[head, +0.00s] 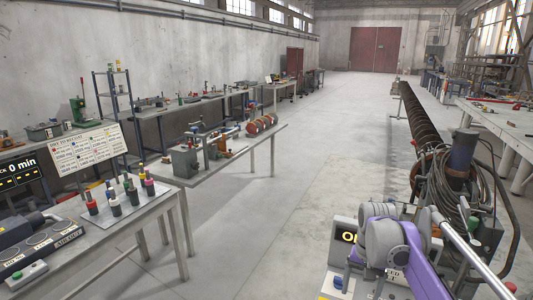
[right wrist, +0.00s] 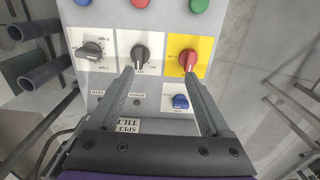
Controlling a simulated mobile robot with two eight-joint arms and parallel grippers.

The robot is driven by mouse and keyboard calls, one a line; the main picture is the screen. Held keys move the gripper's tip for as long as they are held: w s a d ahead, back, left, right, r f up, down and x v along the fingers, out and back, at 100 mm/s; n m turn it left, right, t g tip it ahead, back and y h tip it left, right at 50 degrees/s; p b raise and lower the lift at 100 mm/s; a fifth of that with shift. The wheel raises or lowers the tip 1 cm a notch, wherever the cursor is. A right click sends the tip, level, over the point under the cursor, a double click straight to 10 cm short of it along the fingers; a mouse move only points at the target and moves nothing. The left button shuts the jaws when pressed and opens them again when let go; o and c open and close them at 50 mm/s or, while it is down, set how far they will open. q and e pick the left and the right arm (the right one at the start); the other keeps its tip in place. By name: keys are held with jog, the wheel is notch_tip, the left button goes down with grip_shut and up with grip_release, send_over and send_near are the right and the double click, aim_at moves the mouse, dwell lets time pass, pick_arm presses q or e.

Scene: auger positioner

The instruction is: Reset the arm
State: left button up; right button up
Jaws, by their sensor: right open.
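In the right wrist view my right gripper (right wrist: 157,73) is open and empty over a grey control panel (right wrist: 150,20). Its left fingertip is beside a grey middle knob (right wrist: 139,53); its right fingertip is close to a red knob (right wrist: 188,60) on a yellow plate. I cannot tell whether either finger touches. A dark knob (right wrist: 93,51) is left of these, and a blue switch (right wrist: 180,101) lies between the fingers. In the head view my purple right arm hides most of the panel. A long rusty auger (head: 425,130) lies behind it. My left gripper is not in view.
Red (right wrist: 140,3), blue (right wrist: 199,5) and green buttons line the panel's far edge. Pipes (right wrist: 47,75) stand left of it. In the head view, coiled hoses (head: 485,175) stand beside the arm. A table with bottles (head: 115,225) is at left; the middle floor is clear.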

pick_arm(q)
jog(key=shift+s, duration=0.3)
pick_arm(e)
jog(key=s+a+f+n+t, duration=0.1)
jog(key=s+a+f, duration=0.1)
jog(key=s, duration=0.6)
jog(key=s+a+f+n+t, duration=0.2)
jog(key=s+f, duration=0.3)
jog(key=s, duration=0.4)
jog(key=s+a+f+n+t, duration=0.2)
jog(key=s+f, duration=0.2)
jog(key=s, duration=0.4)
jog(key=shift+s+a, duration=0.15)
jog(key=shift+s, duration=0.2)
jog(key=shift+f, duration=0.1)
